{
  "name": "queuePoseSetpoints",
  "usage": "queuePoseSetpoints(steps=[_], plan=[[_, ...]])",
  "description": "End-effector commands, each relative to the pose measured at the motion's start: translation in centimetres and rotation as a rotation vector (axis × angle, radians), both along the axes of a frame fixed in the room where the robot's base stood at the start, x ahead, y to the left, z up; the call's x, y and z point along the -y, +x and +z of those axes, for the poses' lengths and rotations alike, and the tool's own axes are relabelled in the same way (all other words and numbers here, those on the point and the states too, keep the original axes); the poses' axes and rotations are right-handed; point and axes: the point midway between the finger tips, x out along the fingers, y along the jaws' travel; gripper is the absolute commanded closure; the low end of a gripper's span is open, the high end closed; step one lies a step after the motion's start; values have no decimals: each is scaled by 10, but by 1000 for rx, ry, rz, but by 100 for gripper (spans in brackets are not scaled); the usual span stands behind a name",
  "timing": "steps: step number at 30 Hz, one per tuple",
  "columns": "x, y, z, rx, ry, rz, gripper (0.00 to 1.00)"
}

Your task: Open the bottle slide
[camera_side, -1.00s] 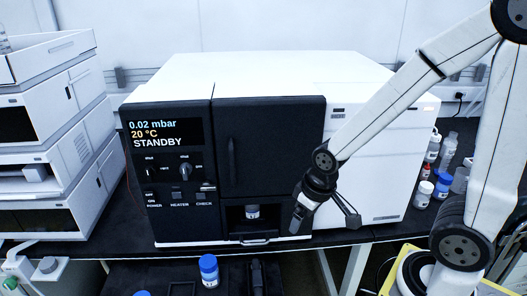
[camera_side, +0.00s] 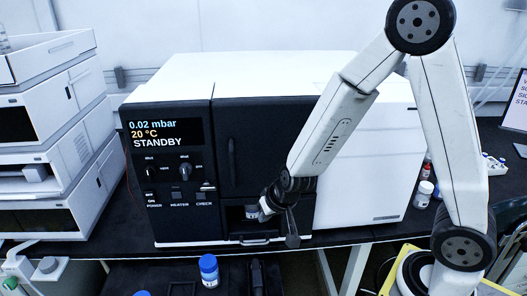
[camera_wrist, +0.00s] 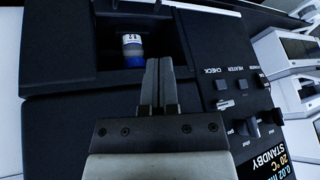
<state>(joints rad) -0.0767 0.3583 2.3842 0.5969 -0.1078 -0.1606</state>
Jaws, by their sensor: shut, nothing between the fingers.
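The bottle slide (camera_side: 255,241) is a dark low drawer with a light-edged handle at the foot of the niche in the black instrument front. A small bottle with a white label (camera_side: 251,211) stands in the niche. In the wrist view the bottle (camera_wrist: 133,57) shows a white label and a blue part, inside the dark opening. My gripper (camera_side: 264,213) is at the right side of the niche, in front of it, and partly covers it. In the wrist view my gripper (camera_wrist: 158,62) has its fingers together and empty, beside the bottle. I cannot tell whether it touches the slide.
The black door (camera_side: 265,148) with its vertical handle is above the niche. Knobs and switches (camera_side: 176,180) are left of it, under the display (camera_side: 165,134). A blue-capped bottle (camera_side: 209,270) stands below in front. Stacked white units (camera_side: 45,130) stand at the left.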

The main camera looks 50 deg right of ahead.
Motion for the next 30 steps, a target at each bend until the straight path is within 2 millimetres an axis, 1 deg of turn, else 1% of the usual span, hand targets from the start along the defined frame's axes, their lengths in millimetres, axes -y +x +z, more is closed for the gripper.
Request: queuePoseSetpoints(steps=[1,3,7,12,15,19,30], plan=[[2,6,-9,13,-10,-41,100],[6,15,-19,35,-28,-105,100],[17,25,-37,69,-78,-225,100],[33,29,-59,88,-161,-360,100],[40,28,-67,93,-201,-416,100],[45,26,-73,94,-231,-454,100],[47,27,-76,95,-238,-463,100]])
